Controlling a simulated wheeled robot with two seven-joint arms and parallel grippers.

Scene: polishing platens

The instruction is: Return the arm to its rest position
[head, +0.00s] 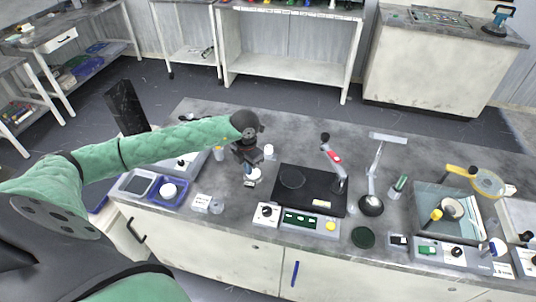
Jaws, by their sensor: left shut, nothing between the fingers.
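My left arm, in a green sleeve, reaches in from the left over the grey bench (200,115). Its dark wrist points down, and my left gripper (248,168) is low over the bench, left of the black polishing machine (310,190). The gripper is small here but shut and empty. A small white and blue item (255,175) shows right by the fingertips; I cannot tell whether they touch. My right gripper is not in view.
A white jar (269,151) stands close right of the wrist. A blue tray (168,192) lies left, a lamp (371,204) stands right, and a glass-topped unit (440,215) is further right. The bench behind the wrist is largely clear.

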